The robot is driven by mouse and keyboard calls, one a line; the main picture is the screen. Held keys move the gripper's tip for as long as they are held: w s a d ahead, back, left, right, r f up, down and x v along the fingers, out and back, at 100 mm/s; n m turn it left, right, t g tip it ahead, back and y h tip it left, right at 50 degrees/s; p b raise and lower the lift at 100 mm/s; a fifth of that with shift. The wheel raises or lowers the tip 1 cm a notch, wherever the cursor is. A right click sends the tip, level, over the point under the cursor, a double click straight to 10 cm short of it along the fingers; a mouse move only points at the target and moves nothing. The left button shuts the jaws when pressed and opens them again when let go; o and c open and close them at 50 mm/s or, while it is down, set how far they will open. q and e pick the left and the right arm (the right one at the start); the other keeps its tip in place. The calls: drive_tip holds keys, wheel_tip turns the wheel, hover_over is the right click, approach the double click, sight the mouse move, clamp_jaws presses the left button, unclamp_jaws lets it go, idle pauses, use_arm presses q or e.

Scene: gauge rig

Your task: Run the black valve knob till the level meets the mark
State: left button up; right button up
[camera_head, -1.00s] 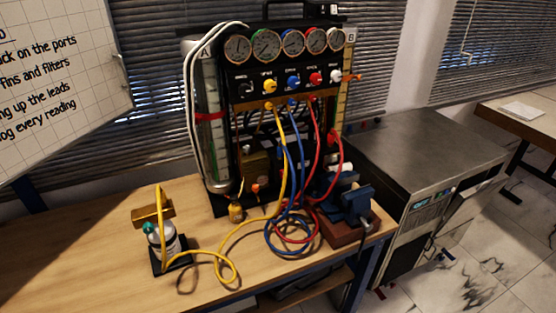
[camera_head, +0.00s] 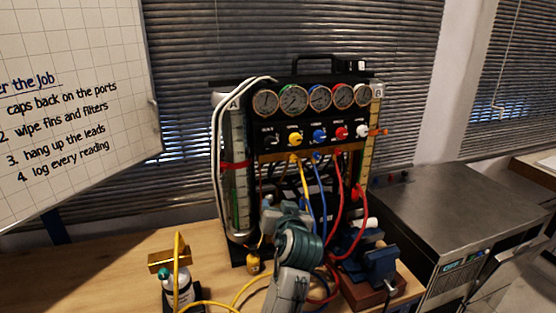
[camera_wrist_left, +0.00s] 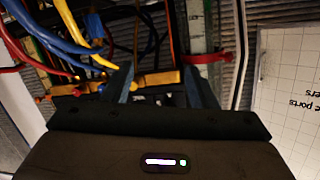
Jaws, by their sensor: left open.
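The black valve knob (camera_head: 271,140) is leftmost in the row of knobs on the panel, under the gauges. A clear tube marked A (camera_head: 236,195) stands at the panel's left side with a red band (camera_head: 236,165) around it. The band also shows in the wrist view (camera_wrist_left: 207,57). A second tube, marked B (camera_head: 369,150), stands at the right with an orange pointer by it. The liquid level is too small to tell. My left gripper (camera_wrist_left: 165,88) is open, its jaws apart and apparently empty. In the head view it is below the knob, before the rig's lower part, partly hidden by my wrist.
Yellow, blue and red hoses (camera_head: 338,215) hang from the panel in front of the rig. A blue vise (camera_head: 380,263) stands on the bench at right. A bottle (camera_head: 178,290) and a brass block (camera_head: 170,260) stand at left.

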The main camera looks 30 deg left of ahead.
sight(271, 143)
use_arm(q)
wheel_tip(271, 143, up, 12)
drive_tip(key=w+n+y, duration=0.2)
drive_tip(key=y, duration=0.1)
drive_tip(key=p+x, duration=0.1)
drive_tip(key=x, duration=0.2)
drive_tip(key=p+x, duration=0.2)
drive_tip(key=x, duration=0.1)
drive_tip(key=p+x, duration=0.1)
drive_tip(key=x, duration=0.2)
drive_tip(key=shift+w+a+r+p, duration=0.1)
drive_tip(key=shift+w+r+p, duration=0.2)
drive_tip(key=shift+w+p, duration=0.1)
drive_tip(key=shift+w+a+f, duration=0.1)
drive_tip(key=shift+w+a, duration=0.15)
drive_tip(key=shift+a, duration=0.05)
drive_tip(key=c, duration=1)
drive_tip(key=shift+o, duration=0.2)
drive_tip(key=shift+f, duration=0.1)
